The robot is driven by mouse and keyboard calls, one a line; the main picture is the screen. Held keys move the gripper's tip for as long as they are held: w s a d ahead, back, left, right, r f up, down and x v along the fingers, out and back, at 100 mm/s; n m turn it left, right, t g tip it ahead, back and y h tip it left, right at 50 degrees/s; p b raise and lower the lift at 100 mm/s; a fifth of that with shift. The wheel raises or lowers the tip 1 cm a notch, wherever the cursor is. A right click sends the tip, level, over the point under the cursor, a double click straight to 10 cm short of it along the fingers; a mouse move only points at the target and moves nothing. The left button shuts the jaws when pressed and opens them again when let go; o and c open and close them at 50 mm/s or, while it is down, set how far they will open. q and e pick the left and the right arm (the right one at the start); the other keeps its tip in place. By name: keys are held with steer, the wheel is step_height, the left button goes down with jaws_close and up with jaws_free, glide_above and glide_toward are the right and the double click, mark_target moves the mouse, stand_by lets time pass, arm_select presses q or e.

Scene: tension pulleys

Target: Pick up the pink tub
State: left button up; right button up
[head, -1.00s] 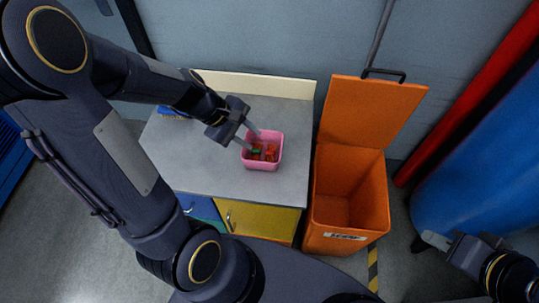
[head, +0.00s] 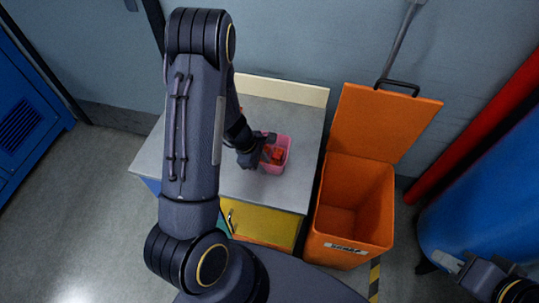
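The pink tub (head: 284,146) stands on the grey top of the cabinet (head: 292,188), near its right side. Reddish pieces (head: 275,155) show inside it. My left gripper (head: 269,149) is at the tub's left side, with its fingertips overlapping the left rim. It hides much of that wall, and I cannot tell whether the fingers are closed on it. My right gripper (head: 446,263) is at the lower right, far from the tub, partly in view.
An orange bin (head: 352,200) with its lid raised stands right of the cabinet. A blue drum (head: 490,200) and a red pipe (head: 480,140) are farther right. The cabinet has a yellow door (head: 262,225). Its left top is partly behind my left arm.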

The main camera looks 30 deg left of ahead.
arm_select(q)
steer(key=shift+d+f, duration=0.1)
steer(key=shift+f, duration=0.15)
steer(key=shift+f, duration=0.15)
jaws_close()
